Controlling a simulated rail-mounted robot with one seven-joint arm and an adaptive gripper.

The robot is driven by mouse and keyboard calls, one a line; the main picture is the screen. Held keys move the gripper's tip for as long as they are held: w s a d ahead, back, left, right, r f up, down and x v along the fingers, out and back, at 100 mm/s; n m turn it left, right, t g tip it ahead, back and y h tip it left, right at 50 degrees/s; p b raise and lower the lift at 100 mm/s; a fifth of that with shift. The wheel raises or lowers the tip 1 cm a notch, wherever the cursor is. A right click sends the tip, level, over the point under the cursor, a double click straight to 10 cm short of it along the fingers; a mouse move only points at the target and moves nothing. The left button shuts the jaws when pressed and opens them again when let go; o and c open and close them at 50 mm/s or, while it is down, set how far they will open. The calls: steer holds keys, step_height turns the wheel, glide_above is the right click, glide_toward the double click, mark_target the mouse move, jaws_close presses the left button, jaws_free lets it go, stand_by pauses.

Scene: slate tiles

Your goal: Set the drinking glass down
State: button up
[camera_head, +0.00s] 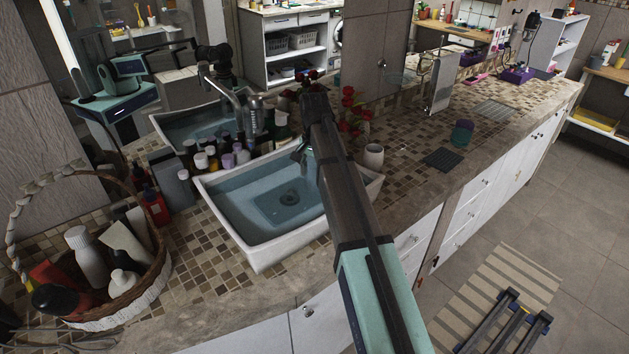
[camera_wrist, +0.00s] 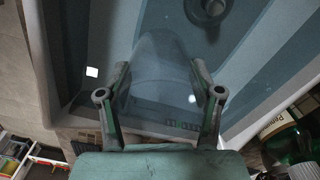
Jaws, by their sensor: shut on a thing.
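The drinking glass (camera_wrist: 163,62) is clear, faintly bluish and see-through. In the wrist view it sits between the two fingers of my gripper (camera_wrist: 161,84), which is shut on it from both sides. The glass is above the sink area, with the basin showing through and around it. Its height above the surfaces beneath cannot be told. In the head view my arm crosses the right side of the white sink (camera_head: 233,246), and I cannot make out the glass or my fingers there.
A wicker basket (camera_head: 145,300) of bottles stands at the left. Several small bottles (camera_head: 228,161) stand behind the sink. A pale cup (camera_head: 373,156) stands right of my arm, with a dark mat (camera_head: 443,159) and a teal tumbler (camera_head: 462,133) farther right. Tiled counter between them is bare.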

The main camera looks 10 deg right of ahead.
mark_target(315, 183)
steer(key=shift+f+p, duration=0.4)
steer(key=shift+f, duration=1.7)
steer(key=shift+f, duration=0.15)
steer(key=o, duration=1.6)
steer(key=shift+o, duration=0.2)
step_height(315, 183, up, 12)
steer(key=b, duration=0.2)
steer(key=shift+r, duration=0.2)
